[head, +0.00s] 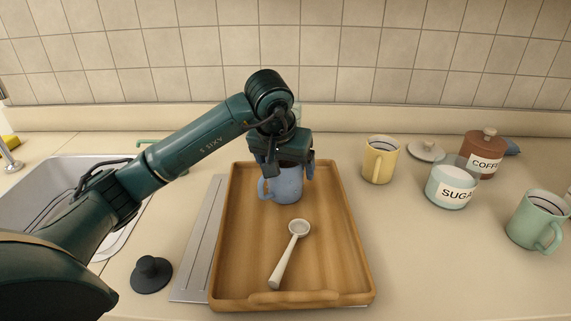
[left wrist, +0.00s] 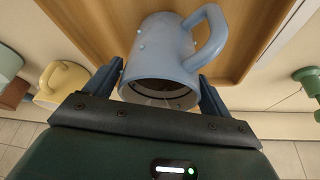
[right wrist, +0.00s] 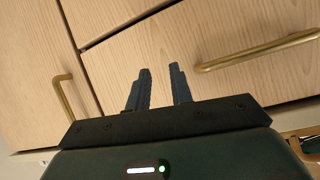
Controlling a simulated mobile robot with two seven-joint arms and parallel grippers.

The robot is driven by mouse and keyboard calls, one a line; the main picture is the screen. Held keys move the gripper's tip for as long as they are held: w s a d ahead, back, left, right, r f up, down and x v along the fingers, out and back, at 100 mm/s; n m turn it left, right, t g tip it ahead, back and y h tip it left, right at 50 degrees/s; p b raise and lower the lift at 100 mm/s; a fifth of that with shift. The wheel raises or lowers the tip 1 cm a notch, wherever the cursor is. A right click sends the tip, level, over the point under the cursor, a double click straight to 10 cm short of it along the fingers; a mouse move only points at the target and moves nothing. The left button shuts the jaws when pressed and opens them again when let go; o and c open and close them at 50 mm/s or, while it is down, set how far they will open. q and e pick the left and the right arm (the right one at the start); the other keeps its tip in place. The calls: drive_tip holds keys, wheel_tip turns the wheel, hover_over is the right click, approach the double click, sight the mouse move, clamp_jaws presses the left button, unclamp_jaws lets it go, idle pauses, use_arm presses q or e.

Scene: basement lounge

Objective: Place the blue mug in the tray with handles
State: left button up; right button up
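The blue mug (head: 285,186) stands upright inside the wooden tray (head: 240,268), toward its far end, with its handle to the left. My left gripper (head: 290,168) is over the mug, with one finger on each side of it. In the left wrist view the mug (left wrist: 160,65) is between the two fingers (left wrist: 162,75), which look open with slim gaps to its wall. My right gripper (right wrist: 161,88) is empty, its fingers partly apart, in front of wooden cabinet fronts. The tray's far end is partly hidden by my left arm.
A light scoop (head: 289,255) lies in the tray in front of the mug. A yellow mug (head: 380,162), sugar jar (head: 451,188), brown coffee jar (head: 480,158) and green mug (head: 537,222) stand to the right. A sink (head: 60,190) and dark lid (head: 151,274) are left.

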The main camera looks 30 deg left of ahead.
use_arm(q)
drive_tip(key=shift+o, duration=0.6)
drive_tip(key=shift+r, duration=0.3)
drive_tip(key=v, duration=1.1)
drive_tip(key=shift+s+r+p, duration=0.15)
drive_tip(key=shift+r+p, duration=0.2)
